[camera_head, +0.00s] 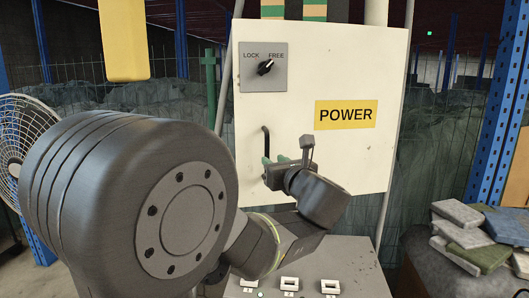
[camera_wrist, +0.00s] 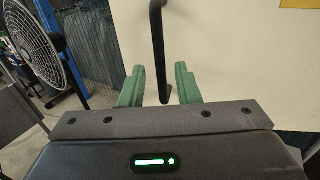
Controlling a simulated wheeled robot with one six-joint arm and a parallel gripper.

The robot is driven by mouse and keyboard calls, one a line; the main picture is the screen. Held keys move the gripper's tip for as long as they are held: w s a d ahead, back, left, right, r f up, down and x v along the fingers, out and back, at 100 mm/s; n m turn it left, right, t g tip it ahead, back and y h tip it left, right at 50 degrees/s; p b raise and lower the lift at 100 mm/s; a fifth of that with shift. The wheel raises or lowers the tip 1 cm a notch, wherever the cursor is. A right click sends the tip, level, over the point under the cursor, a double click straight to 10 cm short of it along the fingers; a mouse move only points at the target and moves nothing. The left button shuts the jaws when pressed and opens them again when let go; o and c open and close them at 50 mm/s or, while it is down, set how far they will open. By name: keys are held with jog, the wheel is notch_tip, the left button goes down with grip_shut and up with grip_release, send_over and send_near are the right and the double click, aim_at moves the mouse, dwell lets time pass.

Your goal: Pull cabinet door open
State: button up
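The white cabinet door (camera_head: 300,70) faces me in the head view, with a yellow POWER label (camera_head: 346,115) and a LOCK/FREE knob (camera_head: 265,68) whose pointer is towards FREE. The door looks shut. A black vertical bar handle (camera_head: 265,140) is at its left side. My gripper (camera_head: 276,161) is at the lower part of the handle. In the wrist view the green fingers of my gripper (camera_wrist: 158,88) are apart, with the handle (camera_wrist: 157,50) between them. A gap shows on each side, so the fingers do not grip it.
A white fan (camera_head: 22,140) stands at the left. Blue rack posts (camera_head: 497,110) and a pile of folded cloths (camera_head: 475,235) are at the right. A grey panel with white switches (camera_head: 290,284) lies below my gripper. A yellow block (camera_head: 123,40) hangs at upper left.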

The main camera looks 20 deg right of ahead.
aim_at(268, 156)
jog(key=w+p, duration=0.1)
jog(key=w, duration=0.4)
jog(key=shift+w+d, duration=0.1)
jog(key=shift+w, duration=0.25)
grip_shut()
